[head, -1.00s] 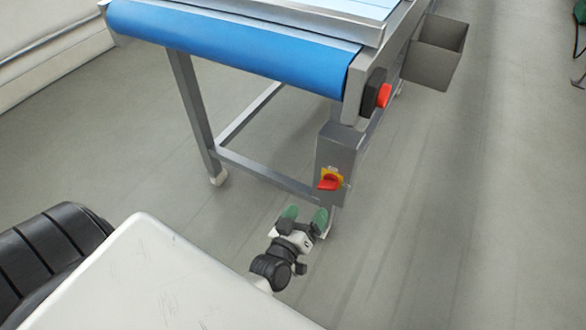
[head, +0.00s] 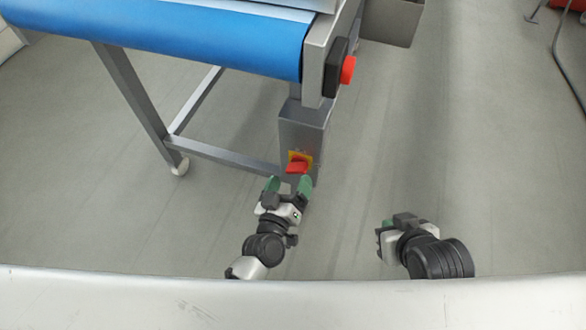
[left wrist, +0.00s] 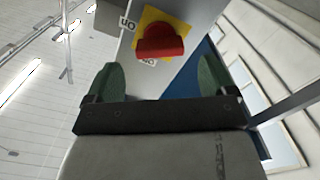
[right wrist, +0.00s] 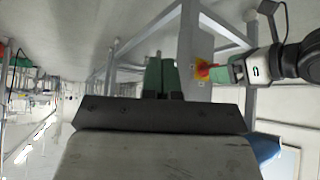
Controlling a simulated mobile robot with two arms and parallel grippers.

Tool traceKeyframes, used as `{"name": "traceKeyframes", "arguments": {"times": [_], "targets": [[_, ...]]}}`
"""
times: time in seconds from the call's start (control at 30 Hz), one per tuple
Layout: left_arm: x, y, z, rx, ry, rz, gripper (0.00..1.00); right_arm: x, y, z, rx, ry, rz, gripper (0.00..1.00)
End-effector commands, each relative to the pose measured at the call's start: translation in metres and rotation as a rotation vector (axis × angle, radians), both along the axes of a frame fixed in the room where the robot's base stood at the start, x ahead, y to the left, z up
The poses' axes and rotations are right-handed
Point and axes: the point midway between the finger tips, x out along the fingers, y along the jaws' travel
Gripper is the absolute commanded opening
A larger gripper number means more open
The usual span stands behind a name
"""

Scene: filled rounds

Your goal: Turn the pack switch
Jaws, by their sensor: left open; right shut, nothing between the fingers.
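The pack switch is a red rotary handle (head: 297,167) on a yellow plate, on a grey box (head: 303,130) at the leg of the conveyor. In the left wrist view the red handle (left wrist: 161,42) lies ahead, between and beyond the two green fingertips, with labels beside the plate. My left gripper (head: 289,184) is open just in front of the switch; in the head view its right fingertip overlaps the handle's lower edge. Contact cannot be told. My right gripper (right wrist: 160,76) is shut and empty, to the right of the switch. It shows in the head view (head: 381,236), fingers mostly hidden.
The conveyor has a blue belt (head: 180,35) above the switch. A red button (head: 348,70) on a black housing sits on its end. A grey bin (head: 392,22) hangs at its side.

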Motion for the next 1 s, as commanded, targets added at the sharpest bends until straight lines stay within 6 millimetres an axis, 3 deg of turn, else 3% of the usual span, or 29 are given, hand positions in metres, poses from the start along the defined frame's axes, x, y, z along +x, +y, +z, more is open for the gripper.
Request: {"name": "traceKeyframes", "arguments": {"times": [0.23,0.63,0.97,1.0], "targets": [[0.035,-0.011,-0.001,-0.001,-0.001,0.001,0.85,0.024,0.009,0.012,0.038,-0.178,0.013,0.00],[0.042,-0.013,0.000,0.000,0.001,0.000,0.85,0.030,0.011,0.018,0.048,-0.227,0.016,0.00],[0.042,-0.013,0.000,0.000,0.001,0.000,0.36,0.030,0.011,0.018,0.048,-0.226,0.016,0.00],[0.042,-0.013,0.000,0.000,0.001,0.000,0.36,0.030,0.011,0.018,0.047,-0.226,0.015,0.00]]}}
